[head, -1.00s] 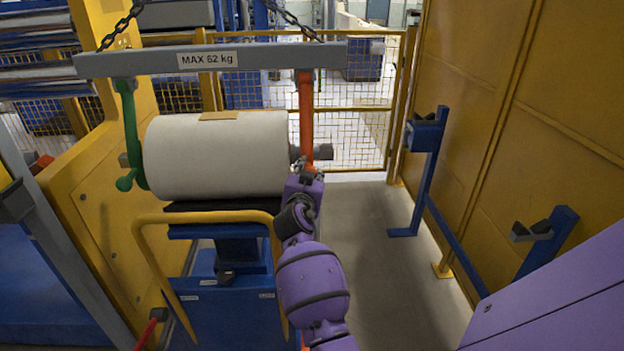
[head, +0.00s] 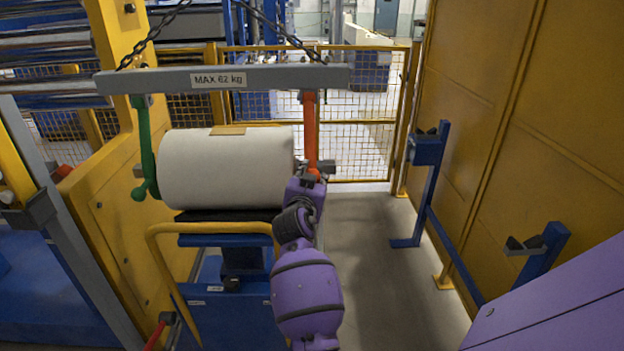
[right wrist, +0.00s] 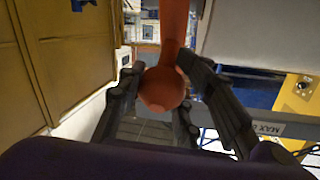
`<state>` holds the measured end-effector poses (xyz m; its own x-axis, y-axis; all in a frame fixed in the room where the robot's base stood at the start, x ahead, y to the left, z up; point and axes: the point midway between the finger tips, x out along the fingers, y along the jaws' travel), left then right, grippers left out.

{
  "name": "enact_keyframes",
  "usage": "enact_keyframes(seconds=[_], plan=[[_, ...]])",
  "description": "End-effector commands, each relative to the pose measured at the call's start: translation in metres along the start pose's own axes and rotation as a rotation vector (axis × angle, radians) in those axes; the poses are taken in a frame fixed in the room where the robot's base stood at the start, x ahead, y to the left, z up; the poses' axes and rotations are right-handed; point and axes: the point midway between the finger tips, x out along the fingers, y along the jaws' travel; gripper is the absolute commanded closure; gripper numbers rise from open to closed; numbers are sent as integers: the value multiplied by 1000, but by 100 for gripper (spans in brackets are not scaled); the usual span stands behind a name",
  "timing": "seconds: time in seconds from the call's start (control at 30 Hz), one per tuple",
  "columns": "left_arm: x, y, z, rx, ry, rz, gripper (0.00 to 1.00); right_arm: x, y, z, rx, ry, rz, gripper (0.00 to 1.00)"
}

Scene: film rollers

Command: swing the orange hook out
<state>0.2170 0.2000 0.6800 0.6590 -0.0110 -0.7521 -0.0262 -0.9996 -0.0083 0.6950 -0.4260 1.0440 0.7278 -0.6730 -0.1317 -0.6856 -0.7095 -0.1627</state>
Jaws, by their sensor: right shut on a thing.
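The orange hook (head: 311,130) hangs from the right end of the grey beam (head: 225,79), at the right end of the white roll (head: 227,170). My right gripper (head: 312,178) is at the hook's lower end. In the right wrist view the fingers (right wrist: 158,98) are closed around the hook's orange ball end (right wrist: 162,88). A green hook (head: 146,150) hangs from the beam's left end, beside the roll's left end. My left gripper does not show.
The roll rests on a blue lift cart (head: 238,310) with a yellow handle (head: 215,228). Yellow panels (head: 520,130) and blue brackets (head: 430,190) stand at the right. The floor (head: 385,270) between cart and panels is clear. A mesh fence (head: 350,155) stands behind.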

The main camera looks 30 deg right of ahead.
Motion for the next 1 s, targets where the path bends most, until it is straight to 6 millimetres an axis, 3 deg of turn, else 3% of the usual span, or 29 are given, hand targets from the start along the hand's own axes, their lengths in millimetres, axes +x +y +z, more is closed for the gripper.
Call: enact_keyframes(seconds=[0.03,0.17,0.2,0.27,0.83,1.0], plan=[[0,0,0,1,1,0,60,1,8,-5,-3,9,13,100],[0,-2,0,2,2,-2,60,1,8,-6,-2,11,13,100],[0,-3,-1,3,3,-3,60,2,8,-7,-2,12,13,63],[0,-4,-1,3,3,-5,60,2,7,-8,-2,13,12,55],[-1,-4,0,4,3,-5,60,0,2,-6,1,10,3,55],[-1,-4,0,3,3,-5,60,-15,1,-4,2,8,1,55]])
